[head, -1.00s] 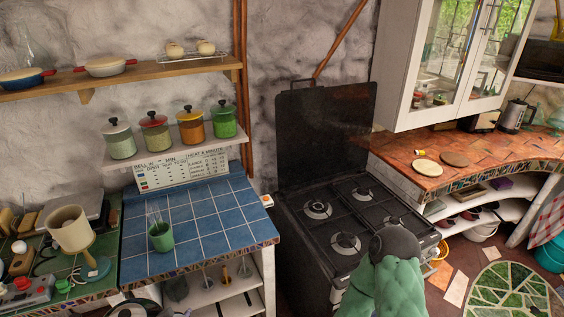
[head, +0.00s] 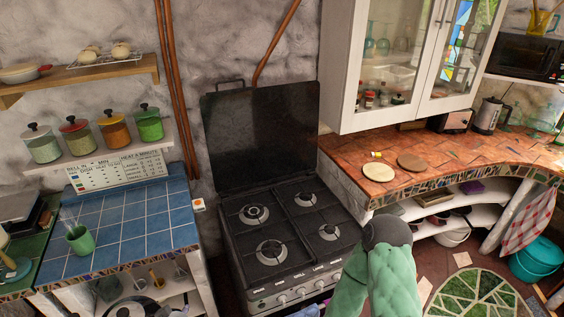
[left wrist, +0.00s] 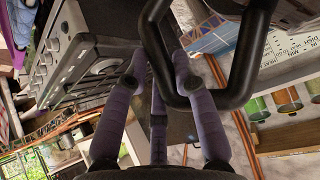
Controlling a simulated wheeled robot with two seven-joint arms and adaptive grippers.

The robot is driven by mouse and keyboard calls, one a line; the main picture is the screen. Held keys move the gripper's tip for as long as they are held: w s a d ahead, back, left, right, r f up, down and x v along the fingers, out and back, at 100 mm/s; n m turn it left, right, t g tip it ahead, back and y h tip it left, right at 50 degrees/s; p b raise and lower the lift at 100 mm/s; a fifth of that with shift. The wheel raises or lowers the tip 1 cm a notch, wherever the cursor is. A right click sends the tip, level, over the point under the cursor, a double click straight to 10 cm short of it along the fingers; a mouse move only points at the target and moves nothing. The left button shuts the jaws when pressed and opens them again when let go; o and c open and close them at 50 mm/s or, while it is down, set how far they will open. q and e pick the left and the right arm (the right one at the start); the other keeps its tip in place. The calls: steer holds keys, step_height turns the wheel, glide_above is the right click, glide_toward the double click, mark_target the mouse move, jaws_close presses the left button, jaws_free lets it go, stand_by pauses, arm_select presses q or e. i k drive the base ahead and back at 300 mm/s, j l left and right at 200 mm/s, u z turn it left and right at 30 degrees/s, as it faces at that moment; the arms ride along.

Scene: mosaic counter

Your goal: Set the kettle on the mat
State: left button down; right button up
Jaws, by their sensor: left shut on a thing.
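My left gripper (left wrist: 158,64) has purple fingers and is shut around one side of a black looped handle (left wrist: 242,80), which appears to be the kettle's. The kettle's body cannot be made out in the left wrist view, and neither the held kettle nor my left gripper shows clearly in the head view. Two round flat mats lie on the terracotta counter right of the stove: a pale one (head: 378,173) and a browner one (head: 411,162). Nothing stands on either. My right gripper is not in view.
A black stove (head: 285,240) with its lid up stands left of the counter (head: 450,148). A small yellow-and-white item (head: 376,155) lies by the pale mat. A toaster (head: 452,121) and a metal electric kettle (head: 490,115) stand farther back. A cabinet (head: 390,70) hangs above.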

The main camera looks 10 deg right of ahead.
mark_target(379, 171)
steer(key=i+l+u, duration=0.1)
steer(key=l, duration=1.7)
steer(key=i+l+u, duration=0.1)
steer(key=l, duration=1.75)
steer(key=i+l, duration=0.15)
steer(key=l, duration=0.2)
steer(key=i+l, duration=0.15)
steer(key=l, duration=0.2)
steer(key=i+l+u, duration=0.1)
steer(key=l, duration=0.25)
steer(key=i+l, duration=0.15)
steer(key=l, duration=0.2)
steer(key=i+l, duration=0.15)
steer(key=l, duration=0.2)
